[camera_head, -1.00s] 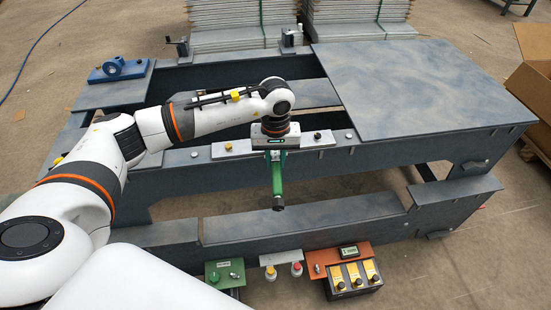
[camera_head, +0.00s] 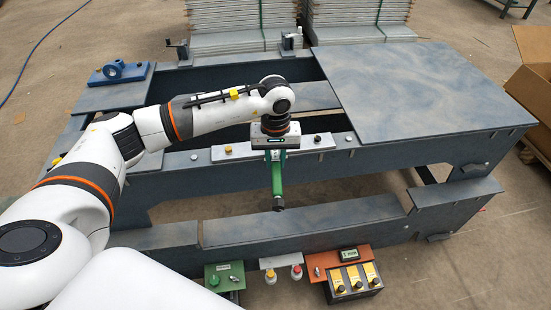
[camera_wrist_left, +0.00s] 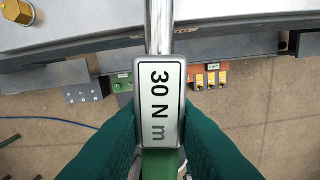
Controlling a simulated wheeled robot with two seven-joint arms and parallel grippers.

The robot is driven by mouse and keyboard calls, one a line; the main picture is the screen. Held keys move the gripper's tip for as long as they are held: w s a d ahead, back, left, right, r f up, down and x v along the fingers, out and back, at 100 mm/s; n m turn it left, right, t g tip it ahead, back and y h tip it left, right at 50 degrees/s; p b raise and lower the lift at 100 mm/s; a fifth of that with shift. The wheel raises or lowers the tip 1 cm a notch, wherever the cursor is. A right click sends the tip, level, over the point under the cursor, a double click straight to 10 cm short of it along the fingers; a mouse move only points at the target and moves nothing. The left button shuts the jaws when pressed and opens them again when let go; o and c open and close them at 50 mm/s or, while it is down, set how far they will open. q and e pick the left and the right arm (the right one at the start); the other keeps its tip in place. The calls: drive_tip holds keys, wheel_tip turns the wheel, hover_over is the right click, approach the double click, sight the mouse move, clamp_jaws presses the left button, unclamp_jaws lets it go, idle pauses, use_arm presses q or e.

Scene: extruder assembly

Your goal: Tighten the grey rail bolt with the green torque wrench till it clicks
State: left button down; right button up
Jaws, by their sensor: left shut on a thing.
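The green torque wrench hangs from my left gripper (camera_head: 276,154), with its green handle (camera_head: 278,186) pointing toward the front of the frame in the head view. In the left wrist view, my green fingers are shut on the wrench on both sides of its plate marked "30 N m" (camera_wrist_left: 160,103); its steel shaft (camera_wrist_left: 160,25) runs up out of view. The light metal rail (camera_head: 240,152) lies on the frame's front beam under the gripper. It bears a brass bolt (camera_head: 228,148) on the left and a dark one (camera_head: 317,138) on the right. The grey rail bolt cannot be made out; the wrench head is hidden too.
A green panel (camera_head: 225,284), a panel with two buttons (camera_head: 280,262) and an orange panel (camera_head: 337,257) with a yellow-topped box (camera_head: 353,280) stand along the front. A blue ring bracket (camera_head: 118,70) is at back left. A large flat plate (camera_head: 415,90) covers the right.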

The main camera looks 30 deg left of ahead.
use_arm(q)
drive_tip(key=shift+r, duration=0.25)
drive_tip(key=shift+r+p, duration=1.25)
drive_tip(key=shift+r, duration=1.25)
